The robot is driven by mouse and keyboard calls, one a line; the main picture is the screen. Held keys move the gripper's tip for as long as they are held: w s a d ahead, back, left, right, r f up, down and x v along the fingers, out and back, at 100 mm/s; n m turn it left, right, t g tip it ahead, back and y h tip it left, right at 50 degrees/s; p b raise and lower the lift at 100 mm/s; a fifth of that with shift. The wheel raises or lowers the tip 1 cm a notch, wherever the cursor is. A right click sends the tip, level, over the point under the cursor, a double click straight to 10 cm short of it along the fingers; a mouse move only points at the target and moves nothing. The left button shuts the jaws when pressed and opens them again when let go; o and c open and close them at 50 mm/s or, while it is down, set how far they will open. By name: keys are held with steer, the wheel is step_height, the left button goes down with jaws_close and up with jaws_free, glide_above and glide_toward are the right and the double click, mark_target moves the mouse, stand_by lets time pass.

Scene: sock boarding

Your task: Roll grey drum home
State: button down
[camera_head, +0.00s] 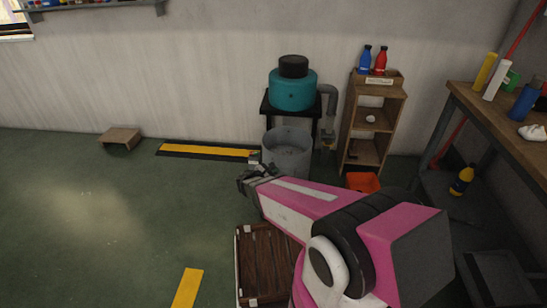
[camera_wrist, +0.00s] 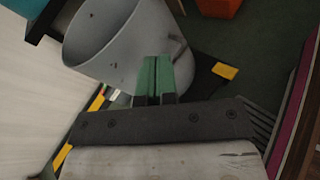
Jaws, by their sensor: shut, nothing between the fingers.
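The grey drum (camera_head: 287,154) is an open-topped cylinder standing by the back wall, in front of a black stand (camera_head: 268,105) that carries a teal canister (camera_head: 292,92). It looks upright, with its open mouth up; its lower part is hidden by my arm. My gripper (camera_head: 247,181) is shut and empty, at the drum's lower left. In the wrist view the drum (camera_wrist: 95,45) fills the upper left, and the green fingertips of my gripper (camera_wrist: 156,65) lie together in front of its side. I cannot tell whether they touch it.
A yellow-and-black floor strip (camera_head: 207,151) runs along the wall to the left. A wooden crate (camera_head: 262,262) lies in front, partly behind my arm. A wooden shelf (camera_head: 372,120), an orange bin (camera_head: 362,182) and a workbench (camera_head: 500,110) stand right. The left floor is mostly clear.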

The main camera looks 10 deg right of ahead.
mark_target(276, 154)
steer(key=w+a+f+n+t+y, duration=0.2)
steer(key=a+n+t, duration=0.3)
steer(key=a+n, duration=0.2)
steer(key=x, duration=1.3)
steer(key=shift+w+d+r, duration=0.25)
steer(key=shift+d+r, duration=0.1)
steer(key=w+d, duration=0.3)
steer(key=w, duration=0.9)
steer(key=w+d, duration=0.3)
steer(key=w, duration=0.8)
steer(key=w+d, duration=0.3)
steer(key=w, duration=0.9)
steer(key=shift+w+d, duration=0.25)
steer(key=shift+w, duration=0.05)
